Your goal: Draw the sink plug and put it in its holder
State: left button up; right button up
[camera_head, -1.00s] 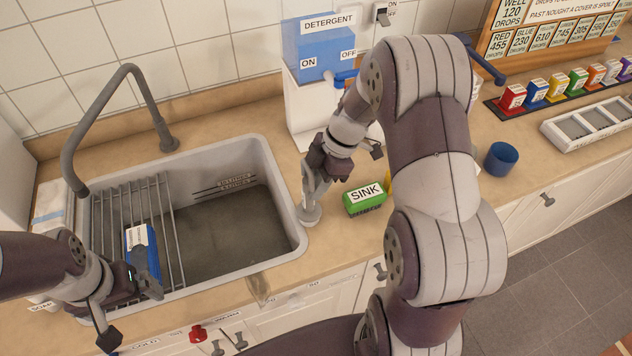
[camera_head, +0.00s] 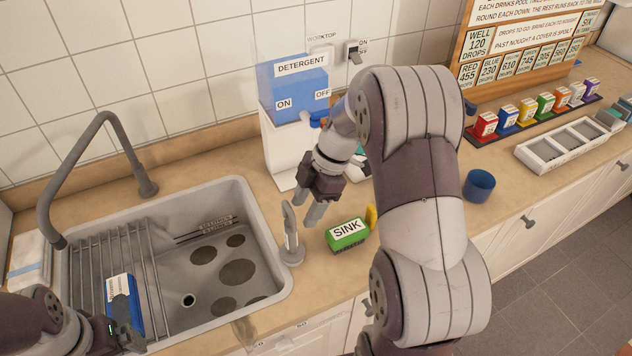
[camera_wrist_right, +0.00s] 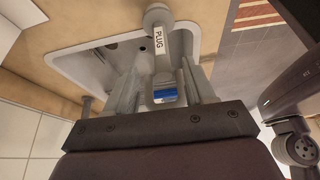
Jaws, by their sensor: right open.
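A grey upright stand with a round base (camera_head: 289,240) is on the worktop by the sink's right rim. In the right wrist view a grey piece labelled PLUG (camera_wrist_right: 158,42) shows just beyond the fingers. I cannot tell plug and holder apart there. The sink (camera_head: 262,215) shows a dark, uncovered drain hole (camera_head: 188,300) in its floor. My right gripper (camera_head: 318,214) is open and empty, just right of the stand and apart from it. My left gripper (camera_head: 122,342) is at the lower left by a blue labelled block (camera_head: 122,303); its jaws are unclear.
A wire rack (camera_head: 92,262) is in the sink's left part, under a grey tap (camera_head: 75,175). A green SINK block (camera_head: 347,234) lies right of the stand. The detergent dispenser (camera_head: 277,155) stands behind. A blue cup (camera_head: 479,185) and a pale tray (camera_head: 570,144) are further right.

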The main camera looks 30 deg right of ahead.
pick_arm(q)
notch_tip(320, 180, up, 7)
jog(key=p, duration=0.5)
pick_arm(e)
jog(key=v, duration=0.7)
pick_arm(q)
jog(key=shift+f, duration=0.15)
jog(key=shift+w+f+b, duration=0.1)
jog(key=shift+f+b, duration=1.25)
jog(key=shift+b, duration=0.1)
pick_arm(e)
jog(key=s+a+f+m+h, duration=0.1)
jog(key=s+a+m, duration=0.3)
jog(key=m, duration=0.4)
jog(key=s+a+f+m+t+h, duration=0.1)
jog(key=s+a+f+m+h, duration=0.1)
jog(key=s+m, duration=0.5)
jog(key=shift+a+m+h, duration=0.8)
jog(key=shift+a+m, duration=0.1)
jog(key=shift+a, duration=0.3)
